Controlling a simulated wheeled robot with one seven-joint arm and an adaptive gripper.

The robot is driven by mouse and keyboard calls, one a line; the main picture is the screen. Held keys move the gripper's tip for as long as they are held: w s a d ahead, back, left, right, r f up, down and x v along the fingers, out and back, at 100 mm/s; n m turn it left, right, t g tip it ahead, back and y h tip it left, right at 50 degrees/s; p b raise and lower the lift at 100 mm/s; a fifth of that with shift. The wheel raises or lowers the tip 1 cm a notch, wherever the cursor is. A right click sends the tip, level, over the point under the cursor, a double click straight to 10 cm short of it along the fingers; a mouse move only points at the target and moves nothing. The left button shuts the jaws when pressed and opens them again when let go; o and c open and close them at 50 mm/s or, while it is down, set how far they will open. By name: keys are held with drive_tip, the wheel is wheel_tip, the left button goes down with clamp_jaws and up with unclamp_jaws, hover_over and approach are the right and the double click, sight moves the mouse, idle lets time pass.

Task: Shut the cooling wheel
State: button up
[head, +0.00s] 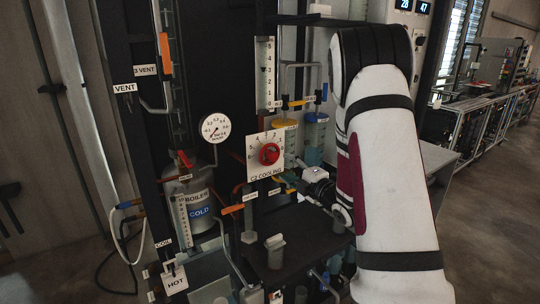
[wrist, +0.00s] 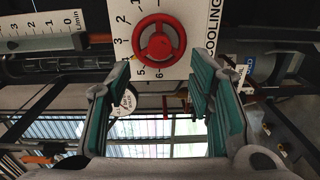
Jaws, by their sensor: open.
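The cooling wheel (head: 269,154) is a red round handwheel on a white numbered plate (head: 264,170) labelled "C2 COOLING". In the wrist view the wheel (wrist: 159,42) shows whole at the top centre, with its plate turned sideways. My gripper (wrist: 160,82) is open and empty, its two teal-padded fingers apart, with the wheel appearing beyond and above the fingertips. In the head view my gripper (head: 312,184) is just right of and below the wheel, partly hidden by my arm. I see no contact with the wheel. Its exact setting is too small to tell.
A round pressure gauge (head: 215,128) is left of the wheel. A flow scale (head: 264,72) stands above it. A dark shelf (head: 300,240) lies below.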

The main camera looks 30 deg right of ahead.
sight(274, 157)
drive_tip(key=w+b, duration=0.3)
drive_tip(key=w, duration=0.5)
drive_tip(key=shift+w+f+b, duration=0.1)
drive_tip(key=shift+f+b, duration=0.1)
drive_tip(key=shift+b, duration=0.1)
drive_tip(key=shift+r, duration=0.1)
drive_tip(key=shift+w+a, duration=0.1)
drive_tip(key=shift+w, duration=0.15)
drive_tip(key=shift+w+r+b, duration=0.15)
drive_tip(key=shift+w+b, duration=0.2)
drive_tip(key=shift+w, duration=0.2)
